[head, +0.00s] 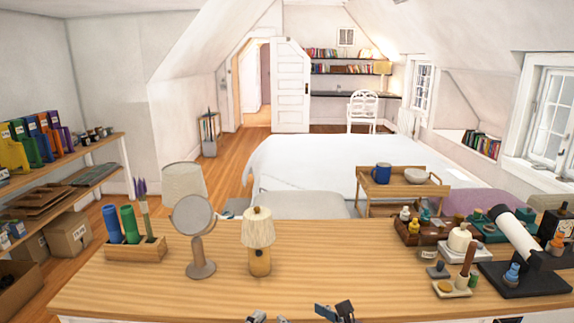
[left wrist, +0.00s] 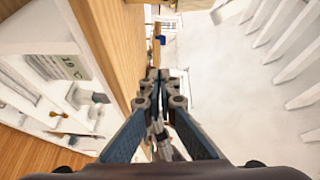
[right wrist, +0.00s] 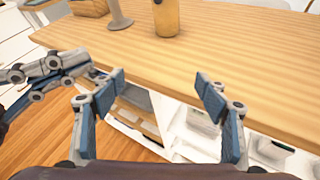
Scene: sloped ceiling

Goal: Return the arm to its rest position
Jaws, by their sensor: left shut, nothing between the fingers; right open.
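My left gripper (head: 265,318) shows only as small grey tips at the bottom edge of the head view, before the table's front edge. In the left wrist view its fingers (left wrist: 160,78) meet with nothing between them. My right gripper (head: 337,312) is just to its right in the head view. In the right wrist view its fingers (right wrist: 158,90) are wide apart and empty, at the front edge of the table. My left gripper also shows in the right wrist view (right wrist: 50,72), left of the right fingers. Most of both arms is out of view.
The wooden table (head: 340,255) holds a small lamp (head: 259,240), a round mirror (head: 200,235) and a pen holder (head: 135,248) at left. A telescope (head: 520,240) and several small items crowd its right side. Its middle front is clear. Shelves (right wrist: 200,130) hold items below the tabletop.

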